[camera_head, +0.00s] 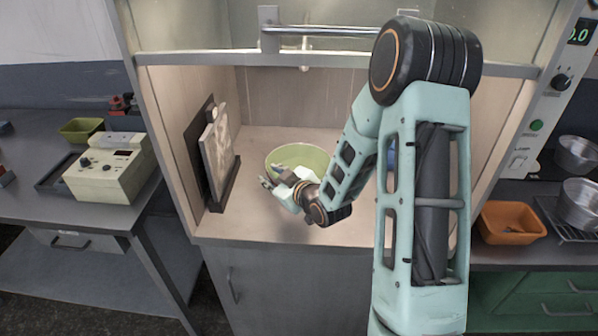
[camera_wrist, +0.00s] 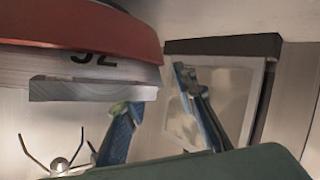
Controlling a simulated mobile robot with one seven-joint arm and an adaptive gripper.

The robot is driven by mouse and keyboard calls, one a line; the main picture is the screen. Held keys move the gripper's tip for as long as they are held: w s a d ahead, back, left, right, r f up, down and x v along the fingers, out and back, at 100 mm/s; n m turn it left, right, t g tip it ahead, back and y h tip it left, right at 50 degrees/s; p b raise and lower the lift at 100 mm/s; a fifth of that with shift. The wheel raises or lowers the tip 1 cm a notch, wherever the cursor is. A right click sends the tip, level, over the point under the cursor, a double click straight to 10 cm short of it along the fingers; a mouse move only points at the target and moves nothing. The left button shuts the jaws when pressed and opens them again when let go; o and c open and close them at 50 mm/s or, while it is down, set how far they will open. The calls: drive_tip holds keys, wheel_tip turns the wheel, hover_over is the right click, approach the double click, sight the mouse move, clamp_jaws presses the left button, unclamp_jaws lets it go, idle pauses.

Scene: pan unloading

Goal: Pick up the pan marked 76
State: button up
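My gripper (camera_head: 272,182) is inside the hood, at the left front of a green bowl (camera_head: 318,158). In the wrist view its two fingers (camera_wrist: 158,88) stand apart, with nothing seen between them. A silver vessel (camera_wrist: 22,66) with a dark red band fills the upper left of that view. Dark digits on it, partly hidden by the band, look like 92; I cannot read them surely. A flat silver piece (camera_wrist: 93,91) juts below it, close to the left finger; contact is unclear. I cannot make out a pan marked 76.
A framed board (camera_head: 216,152) leans at the hood's left wall; it also shows in the wrist view (camera_wrist: 215,95). A thin pronged metal fixture (camera_wrist: 60,163) is at lower left there. An orange tray (camera_head: 511,222) and metal pans (camera_head: 580,204) stand on the right counter. The hood's front floor is clear.

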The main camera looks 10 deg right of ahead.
clamp_jaws()
drive_tip(key=shift+r, duration=0.2)
idle(0.5)
